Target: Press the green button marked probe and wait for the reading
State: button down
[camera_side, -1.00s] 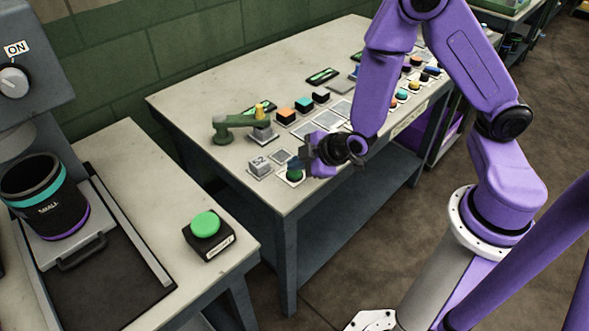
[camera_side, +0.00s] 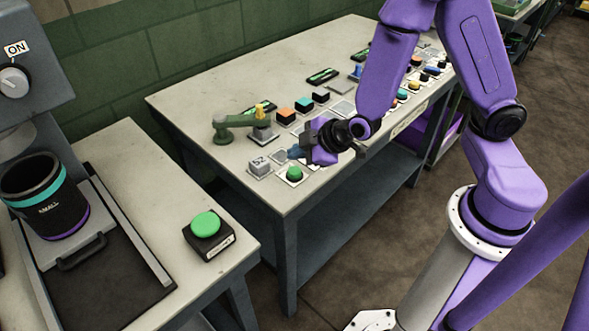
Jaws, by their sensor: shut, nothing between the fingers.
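A small green button (camera_side: 294,173) sits on a pale square plate at the near corner of the long table. A larger green button (camera_side: 205,224) stands on a black box on the left bench. Its white label is too small to read, and I cannot read any "probe" mark on either button. My gripper (camera_side: 294,153) is shut and empty, just above and behind the small green button, apart from it. I cannot make out any reading.
Several coloured buttons and blocks line the long table (camera_side: 185,97). A machine with an ON knob (camera_side: 13,79) and a black cup (camera_side: 45,195) are at left. A gap separates the benches.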

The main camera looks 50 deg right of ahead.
aim_at(298, 173)
jog(key=shift+r, duration=1.5)
jog(key=shift+s+a, duration=0.15)
jog(key=s+a+r+n+g+y, duration=0.1)
jog(key=s+a+r+g, duration=0.15)
jog(key=s, duration=0.45)
jog(key=s+a+r+g+y, duration=0.2)
jog(key=s+g, duration=0.2)
jog(key=s, duration=0.4)
jog(key=s+d+r+g+h, duration=0.2)
jog(key=s+d+r+h, duration=0.2)
jog(key=s+d, duration=0.4)
jog(key=shift+s+d+r, duration=0.25)
jog(key=shift+d+r, duration=0.05)
jog(key=shift+d, duration=0.45)
